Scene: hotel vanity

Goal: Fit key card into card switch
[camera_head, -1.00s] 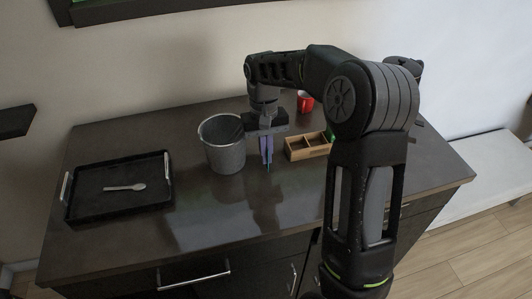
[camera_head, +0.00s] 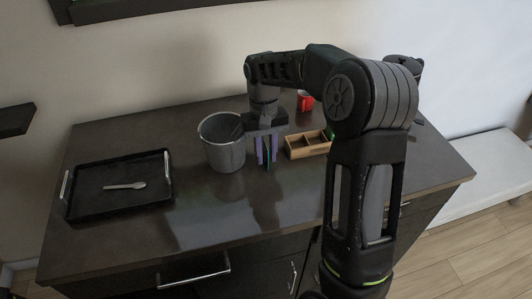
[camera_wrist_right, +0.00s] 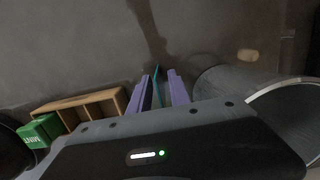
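A thin teal key card (camera_wrist_right: 157,88) stands roughly upright, seen nearly edge-on, between the purple fingers of my right gripper (camera_wrist_right: 163,90). The fingers are spread, with a gap visible on the sides of the card. In the head view the right gripper (camera_head: 267,150) points down low over the counter, just right of the grey bucket; the card shows as a dark teal sliver between the fingers. I cannot make out the card switch, and the card's lower end is unclear. My left gripper is not in view.
The grey bucket (camera_head: 224,152) is close to the left of the gripper. A wooden divided box (camera_head: 306,151) is close to its right, with a green item (camera_wrist_right: 40,131) beside or in it. A red mug (camera_head: 306,104) stands behind. A black tray (camera_head: 90,208) holds a spoon (camera_head: 124,186). The front counter is clear.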

